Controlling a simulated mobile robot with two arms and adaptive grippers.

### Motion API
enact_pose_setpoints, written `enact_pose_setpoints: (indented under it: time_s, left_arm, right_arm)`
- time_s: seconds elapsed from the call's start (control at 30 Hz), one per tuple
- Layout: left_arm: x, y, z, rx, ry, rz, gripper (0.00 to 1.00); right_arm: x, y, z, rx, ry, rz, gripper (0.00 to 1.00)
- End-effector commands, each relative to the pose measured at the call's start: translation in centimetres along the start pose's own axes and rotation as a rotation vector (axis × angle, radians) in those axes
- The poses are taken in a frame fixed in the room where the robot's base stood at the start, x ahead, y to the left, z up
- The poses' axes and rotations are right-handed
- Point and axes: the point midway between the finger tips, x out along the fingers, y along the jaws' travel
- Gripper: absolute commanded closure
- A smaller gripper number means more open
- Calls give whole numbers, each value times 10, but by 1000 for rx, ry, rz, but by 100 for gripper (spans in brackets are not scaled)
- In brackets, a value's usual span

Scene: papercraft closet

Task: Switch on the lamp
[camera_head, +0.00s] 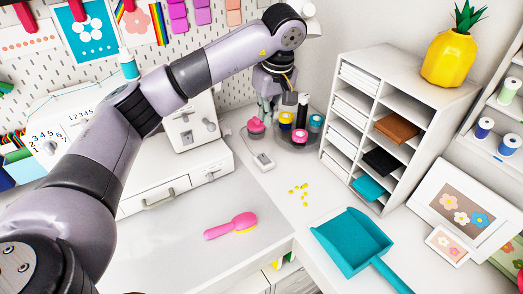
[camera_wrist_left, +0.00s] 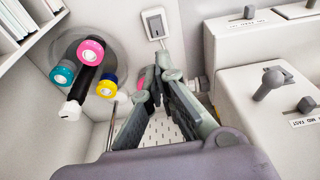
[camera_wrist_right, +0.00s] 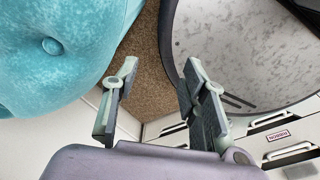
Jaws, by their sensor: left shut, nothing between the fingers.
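A small white switch box (camera_head: 263,161) with a cord lies on the white desk; it also shows in the left wrist view (camera_wrist_left: 155,22) at the top, with a dark-framed rocker. I cannot tell whether it is pressed. The lamp itself is not clearly visible; my left arm covers part of the back wall. My left gripper (camera_head: 268,106) points down behind the switch box, near a round tray, apart from the box. In the left wrist view its fingers (camera_wrist_left: 157,88) are shut and empty. My right gripper (camera_wrist_right: 160,92) is open and empty, seen only in the right wrist view.
The round tray (camera_head: 283,140) holds colored tape rolls and a black stick beside my left gripper. A sewing machine (camera_head: 190,125) stands left, a shelf organizer (camera_head: 345,75) right. A pink brush (camera_head: 232,226) and teal dustpan (camera_head: 352,240) lie in front. A teal cushioned seat (camera_wrist_right: 50,50) is near my right gripper.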

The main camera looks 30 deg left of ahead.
Motion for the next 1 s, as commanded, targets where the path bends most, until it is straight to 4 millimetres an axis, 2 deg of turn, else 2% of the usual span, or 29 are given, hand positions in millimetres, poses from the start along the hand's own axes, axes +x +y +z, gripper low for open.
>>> enact_pose_setpoints:
  time_s: [0.13,0.27,0.7,0.9,1.0]
  left_arm:
    - [2,0,0,0,-1,-1,100]
    - [14,-1,0,-1,-1,-4,100]
    - [102,-2,0,0,-2,-5,100]
    - [129,-1,0,1,-2,-3,100]
    - [136,0,0,0,0,-1,100]
  right_arm:
    - [-1,0,0,0,0,1,60]
    - [-6,1,0,0,0,1,60]
    - [-37,1,-2,0,-1,1,60]
    - [-49,1,-3,0,-2,1,60]
    - [-51,1,-3,0,-2,1,60]
